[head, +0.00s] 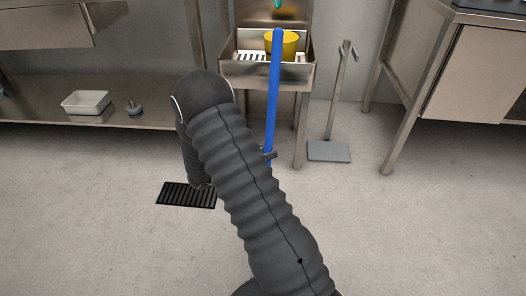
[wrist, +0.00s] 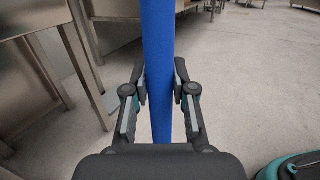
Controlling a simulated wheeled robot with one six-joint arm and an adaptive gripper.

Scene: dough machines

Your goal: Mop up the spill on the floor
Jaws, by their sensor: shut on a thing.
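A blue pole (head: 273,95), which looks like the mop's handle, stands nearly upright in front of the sink. My gripper (wrist: 161,85) is shut on this pole, which runs between its fingers in the wrist view (wrist: 158,40). The pole's lower end and any mop head are hidden behind my arm. No spill can be made out on the visible floor (head: 420,230).
A steel sink (head: 300,75) with a yellow bucket (head: 290,44) stands behind the pole. A grey long-handled dustpan (head: 329,151) is at the wall. A black floor grate (head: 185,194) lies left of my arm. Steel tables (head: 455,110) flank both sides. Open floor lies front right.

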